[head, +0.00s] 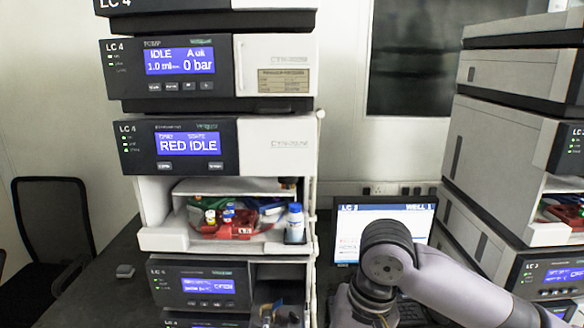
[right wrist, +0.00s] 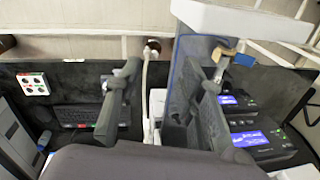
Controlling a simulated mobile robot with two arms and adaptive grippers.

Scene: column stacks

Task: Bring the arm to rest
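My right arm (head: 388,262) comes in from the lower right in the head view, bent in front of the laptop. In the right wrist view my right gripper (right wrist: 174,68) has its two fingers spread wide apart, with nothing held between them. Instruments and a pale pipe show beyond the fingers. Dark finger-like parts show at the bottom of the head view, in front of the centre stack, but I cannot tell clearly what they are. My left arm and gripper are not in view.
An LC 4 column stack (head: 190,160) stands at centre, its open bay holding a red rack (head: 238,229) and a blue-capped bottle (head: 294,226). A laptop (head: 350,228) is behind my arm. Another stack (head: 500,160) stands right. A chair (head: 52,220) is at left.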

